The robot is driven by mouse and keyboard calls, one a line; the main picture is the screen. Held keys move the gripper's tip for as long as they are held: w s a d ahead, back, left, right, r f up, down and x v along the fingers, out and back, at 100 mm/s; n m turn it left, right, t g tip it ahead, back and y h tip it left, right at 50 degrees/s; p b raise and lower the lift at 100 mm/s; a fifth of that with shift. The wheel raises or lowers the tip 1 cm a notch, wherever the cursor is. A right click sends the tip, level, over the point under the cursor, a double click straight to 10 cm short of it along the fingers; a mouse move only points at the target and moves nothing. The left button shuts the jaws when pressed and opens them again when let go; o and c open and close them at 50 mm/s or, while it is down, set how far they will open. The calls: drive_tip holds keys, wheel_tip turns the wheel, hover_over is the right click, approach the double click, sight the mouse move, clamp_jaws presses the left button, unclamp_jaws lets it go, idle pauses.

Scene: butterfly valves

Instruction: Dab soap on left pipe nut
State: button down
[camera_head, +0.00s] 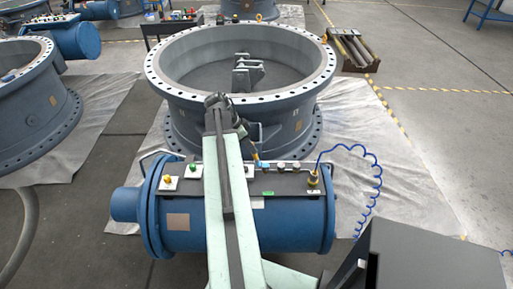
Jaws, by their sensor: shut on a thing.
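The blue cylindrical actuator (285,215) lies in front of the big grey valve ring (240,90). Its dark top plate (290,183) carries several small fittings. A brass fitting (313,178) with a coiled blue hose stands at the plate's right end. Silvery round fittings (280,166) sit in a row left of it. My gripper (250,141) hangs over the plate's back edge, shut on a slim tool (256,158) with a yellowish part. I cannot tell whether the tool touches a fitting. My arm hides the middle of the plate. I cannot tell which fitting is the left pipe nut.
A yellow knob (168,181) and a green knob (192,169) stand on the plate's left. The blue hose (378,175) loops off to the right. Another valve ring (30,110) stands at left. A wooden tray of bars (352,50) lies behind right.

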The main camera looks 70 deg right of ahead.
wheel_tip(320, 180, up, 6)
drive_tip(key=p, duration=0.6)
drive_tip(key=shift+r, duration=0.1)
wheel_tip(320, 180, up, 3)
drive_tip(key=p, duration=0.3)
idle(0.5)
